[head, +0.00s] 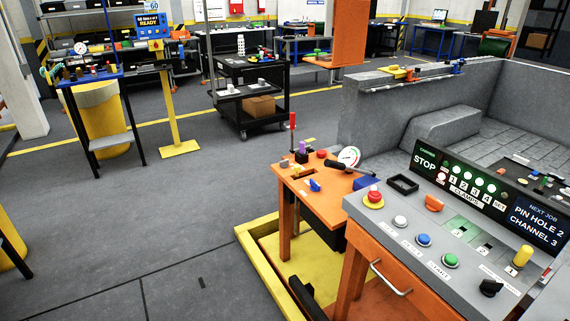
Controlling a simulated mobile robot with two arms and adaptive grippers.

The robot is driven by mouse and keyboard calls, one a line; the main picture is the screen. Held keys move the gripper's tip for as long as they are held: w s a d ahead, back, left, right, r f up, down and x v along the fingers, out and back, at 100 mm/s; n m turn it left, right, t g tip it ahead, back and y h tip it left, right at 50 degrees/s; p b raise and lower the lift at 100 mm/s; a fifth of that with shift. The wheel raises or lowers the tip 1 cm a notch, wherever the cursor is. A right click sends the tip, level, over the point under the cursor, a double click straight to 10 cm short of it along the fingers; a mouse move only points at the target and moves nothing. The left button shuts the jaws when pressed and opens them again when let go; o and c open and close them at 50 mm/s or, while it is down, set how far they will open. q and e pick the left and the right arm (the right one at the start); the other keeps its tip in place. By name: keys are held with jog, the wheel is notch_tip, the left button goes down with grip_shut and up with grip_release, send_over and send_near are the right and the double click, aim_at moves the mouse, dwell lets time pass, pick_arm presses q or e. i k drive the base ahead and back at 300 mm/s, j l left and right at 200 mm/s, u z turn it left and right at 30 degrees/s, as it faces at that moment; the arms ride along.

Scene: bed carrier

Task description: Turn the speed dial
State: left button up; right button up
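A grey control console (395,235) on an orange frame stands at the lower right. A black rotary knob (490,287) sits at its front right corner, with small lettering beside it that I cannot read; it looks like the speed dial. Its pointer setting is too small to tell. The knob is uncovered and nothing touches it. Neither of my grippers can be made out in the head view.
A drawer handle (391,278) juts from the front.

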aim_at(284, 164)
jog(key=i+z, duration=0.1)
jog(key=z, duration=0.4)
jog(key=i+j+z, duration=0.1)
jog(key=z, duration=0.35)
jog(key=i+j+z, duration=0.2)
jog(key=j, duration=0.2)
jog(key=i+j+z, duration=0.2)
jog(key=j, duration=0.2)
jog(key=i+j+z, duration=0.15)
jog(key=j, duration=0.3)
jog(key=j+z, duration=0.2)
jog(key=j, duration=0.25)
jog(key=i+j+z, duration=0.2)
jog(key=j, duration=0.25)
jog(key=k, duration=0.05)
